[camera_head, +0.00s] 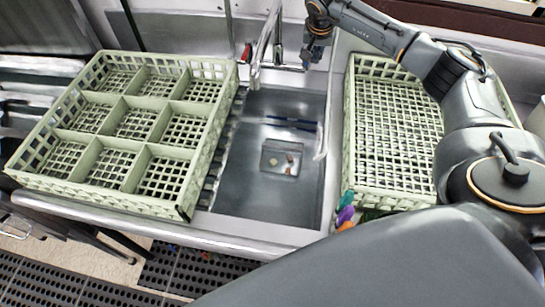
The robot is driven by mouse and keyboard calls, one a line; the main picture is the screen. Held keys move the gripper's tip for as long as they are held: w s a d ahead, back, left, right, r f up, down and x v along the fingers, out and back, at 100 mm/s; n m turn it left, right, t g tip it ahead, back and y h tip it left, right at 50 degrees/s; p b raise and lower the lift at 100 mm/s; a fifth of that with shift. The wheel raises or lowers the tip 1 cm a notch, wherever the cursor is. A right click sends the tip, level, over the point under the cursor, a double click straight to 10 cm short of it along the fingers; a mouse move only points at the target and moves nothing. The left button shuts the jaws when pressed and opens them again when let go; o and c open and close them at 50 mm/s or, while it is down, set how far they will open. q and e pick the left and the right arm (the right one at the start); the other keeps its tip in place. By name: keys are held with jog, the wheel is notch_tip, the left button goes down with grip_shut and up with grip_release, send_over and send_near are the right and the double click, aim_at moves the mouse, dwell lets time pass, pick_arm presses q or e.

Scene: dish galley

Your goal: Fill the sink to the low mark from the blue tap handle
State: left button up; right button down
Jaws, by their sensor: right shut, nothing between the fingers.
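The steel sink (240,165) is in the middle of the head view. Its tap spout (265,48) arches over the back edge, with a red handle (246,52) on its left. My right gripper (311,56) is shut and empty at the right end of the tap. The blue handle is hidden or merges with the dark fingers there, so I cannot tell whether they touch. A dark blue line (291,121) shows near the sink's back. A square drain area (281,158) shows on the floor; I cannot make out a water level. My left gripper is out of view.
A green compartment rack (117,145) stands left of the sink. A green grid rack (394,135) stands to the right, partly behind my right arm. Several coloured handles (346,213) stick up at the sink's right front. A pale upright pipe (326,105) stands at the sink's right side.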

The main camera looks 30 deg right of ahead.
notch_tip(320, 180, up, 8)
jog(key=s+d+p, duration=0.1)
jog(key=p, duration=0.5)
jog(key=shift+d, duration=0.3)
jog(key=shift+s, duration=0.1)
dwell(0.5)
